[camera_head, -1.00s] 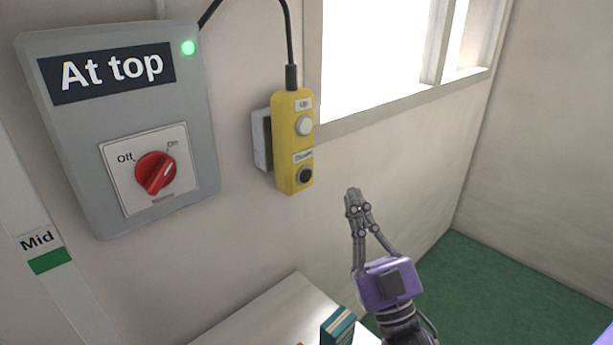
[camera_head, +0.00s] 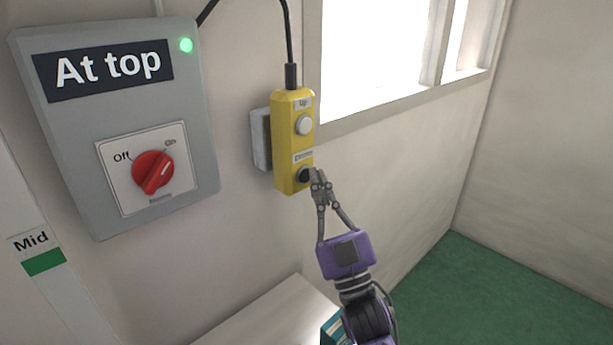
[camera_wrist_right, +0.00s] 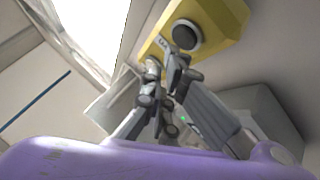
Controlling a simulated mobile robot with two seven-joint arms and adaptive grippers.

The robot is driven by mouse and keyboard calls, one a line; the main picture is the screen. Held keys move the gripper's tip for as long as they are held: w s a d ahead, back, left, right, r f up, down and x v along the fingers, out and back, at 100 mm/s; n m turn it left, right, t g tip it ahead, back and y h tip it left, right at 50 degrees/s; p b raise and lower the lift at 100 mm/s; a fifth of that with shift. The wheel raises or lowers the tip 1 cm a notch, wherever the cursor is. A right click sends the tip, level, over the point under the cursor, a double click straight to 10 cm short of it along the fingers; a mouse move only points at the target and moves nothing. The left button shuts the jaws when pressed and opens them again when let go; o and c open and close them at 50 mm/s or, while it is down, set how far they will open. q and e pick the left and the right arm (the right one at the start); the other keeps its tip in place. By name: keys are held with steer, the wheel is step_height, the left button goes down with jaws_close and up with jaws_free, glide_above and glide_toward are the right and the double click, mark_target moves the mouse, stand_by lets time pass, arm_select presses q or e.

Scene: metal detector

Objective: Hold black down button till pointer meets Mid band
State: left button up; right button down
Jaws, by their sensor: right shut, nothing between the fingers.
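The yellow pendant control (camera_head: 283,150) hangs on the wall with a pale up button (camera_head: 304,125) above and a black down button (camera_head: 304,175) below. My right gripper (camera_head: 316,176) is shut and empty, its fingertips just right of the black button, overlapping its edge. In the right wrist view the black button (camera_wrist_right: 187,35) shows whole beyond the fingertips (camera_wrist_right: 168,62); I cannot tell whether they touch. The Mid label with its green band (camera_head: 44,262) is on a pale strip at the left. No pointer shows. My left gripper is not in view.
A grey panel (camera_head: 85,125) reads "At top", with a lit green lamp (camera_head: 186,45) and a red knob (camera_head: 153,172). A white surface (camera_head: 270,325) with a teal box (camera_head: 334,328) lies below. A window is above right.

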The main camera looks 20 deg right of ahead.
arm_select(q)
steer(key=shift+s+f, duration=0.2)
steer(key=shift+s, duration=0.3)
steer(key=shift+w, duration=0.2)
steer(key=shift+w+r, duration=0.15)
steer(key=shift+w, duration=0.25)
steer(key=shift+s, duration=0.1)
arm_select(e)
steer(key=shift+w, duration=0.1)
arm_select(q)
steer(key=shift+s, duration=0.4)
arm_select(e)
steer(key=shift+w+a, duration=0.15)
steer(key=shift+w, duration=0.15)
